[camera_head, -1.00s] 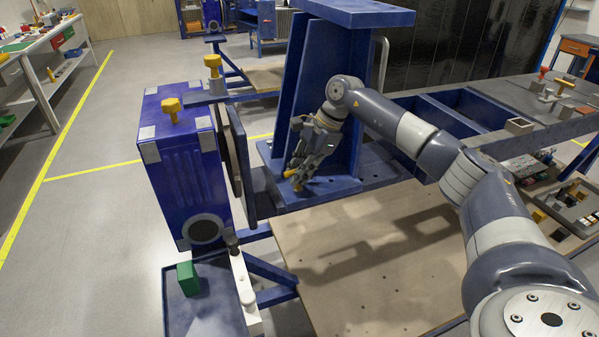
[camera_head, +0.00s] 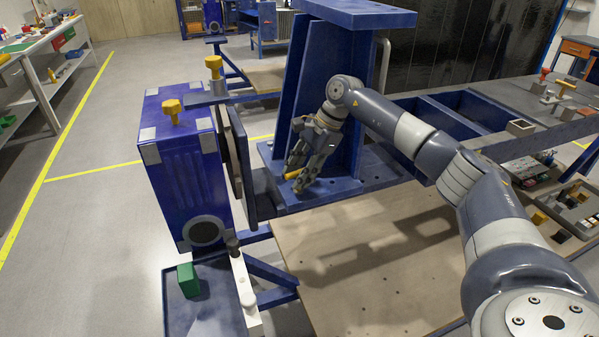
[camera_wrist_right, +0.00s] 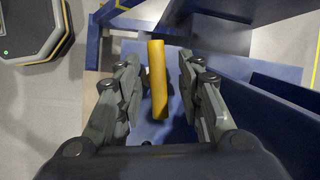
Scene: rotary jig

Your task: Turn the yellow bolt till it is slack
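A yellow bolt (camera_head: 291,175) sits at the blue base plate (camera_head: 318,190) of the jig's upright bracket. In the right wrist view the yellow bolt (camera_wrist_right: 157,80) shows as a long yellow bar between my fingers. My right gripper (camera_head: 295,180) is open, with one finger on each side of the bolt. In the wrist view the right gripper (camera_wrist_right: 158,65) shows a gap between the bar and each finger. The bolt's lower end is hard to make out. My left gripper is not in view.
The blue bracket (camera_head: 345,100) rises close behind my right gripper. A blue gearbox housing (camera_head: 180,165) with a yellow knob (camera_head: 172,108) stands left, near another yellow knob (camera_head: 213,66). A green block (camera_head: 188,280) lies on a blue tray. A wooden board (camera_head: 370,270) is largely clear.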

